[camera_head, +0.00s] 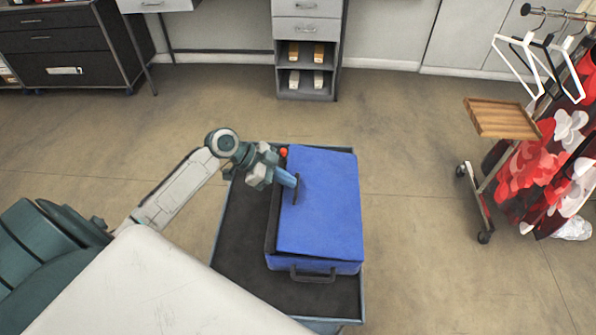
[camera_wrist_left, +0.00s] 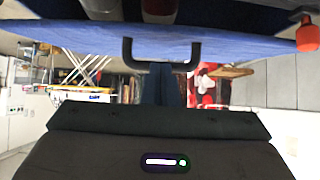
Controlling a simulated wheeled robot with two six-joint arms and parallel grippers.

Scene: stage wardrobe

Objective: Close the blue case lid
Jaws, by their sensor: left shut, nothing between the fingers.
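The blue case (camera_head: 320,210) sits on a dark-topped cart. A dark strip shows along its left side, so the lid looks ajar, but I cannot tell by how much. A dark handle (camera_head: 296,190) is on the lid's left part, and another handle (camera_head: 313,276) is on the near side. My left gripper (camera_head: 290,180) is shut and empty, with its tips at the lid's left edge beside the handle. In the left wrist view the blue lid (camera_wrist_left: 75,36) spans the top, and the closed fingers (camera_wrist_left: 160,82) overlap the handle. I cannot tell whether they touch. My right gripper is out of view.
The cart (camera_head: 240,225) has bare dark surface left of the case. A red-orange knob (camera_head: 284,152) is near the case's far left corner. A clothes rack with a wooden tray (camera_head: 502,118) stands right. A grey shelf unit (camera_head: 307,60) stands behind; open floor lies between.

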